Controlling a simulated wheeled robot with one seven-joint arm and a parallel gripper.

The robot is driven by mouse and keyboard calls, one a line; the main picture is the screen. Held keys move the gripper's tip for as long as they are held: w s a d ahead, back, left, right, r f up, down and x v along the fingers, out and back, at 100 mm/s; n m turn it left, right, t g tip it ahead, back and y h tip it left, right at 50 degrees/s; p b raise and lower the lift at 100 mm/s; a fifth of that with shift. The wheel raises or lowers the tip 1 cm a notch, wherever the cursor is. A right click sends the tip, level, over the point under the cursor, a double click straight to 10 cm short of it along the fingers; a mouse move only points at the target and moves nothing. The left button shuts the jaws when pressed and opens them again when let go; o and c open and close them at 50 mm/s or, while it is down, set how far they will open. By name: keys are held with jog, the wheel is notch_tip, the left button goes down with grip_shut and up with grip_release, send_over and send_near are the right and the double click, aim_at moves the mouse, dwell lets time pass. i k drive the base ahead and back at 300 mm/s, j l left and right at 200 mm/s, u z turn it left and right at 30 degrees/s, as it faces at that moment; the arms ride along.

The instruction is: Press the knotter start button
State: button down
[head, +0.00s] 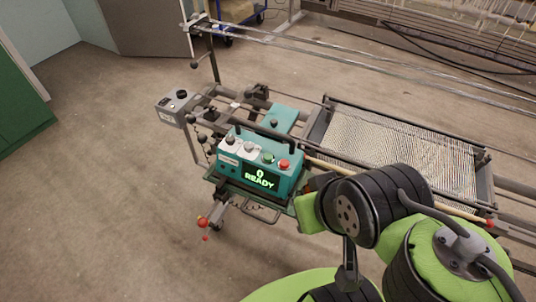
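The knotter is a teal box (228,170) on the frame, left of the picture's middle. Its dark display (261,180) glows green with "0" above "READY". On its sloped top a green button (268,157) sits beside a red button (284,164) at the right end. Two pale knobs (248,147) lie to the left of them. Both buttons are in plain sight, with nothing over them. My green and black arm fills the lower right, close to the knotter's right end. I cannot make out my gripper or its fingers.
A warp sheet in a dark frame (317,127) lies right of the knotter, with long rails running behind. A grey control box (178,106) stands at the left on a post. Red balls (203,222) hang below the knotter. The floor to the left is clear.

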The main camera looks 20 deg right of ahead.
aim_at(267, 156)
jog(key=i+j+z, duration=0.35)
jog(key=j, duration=0.35)
jog(key=j+z, duration=0.35)
jog(key=j, duration=0.3)
jog(key=j+z, duration=0.35)
jog(key=j, duration=0.4)
jog(key=i, duration=0.05)
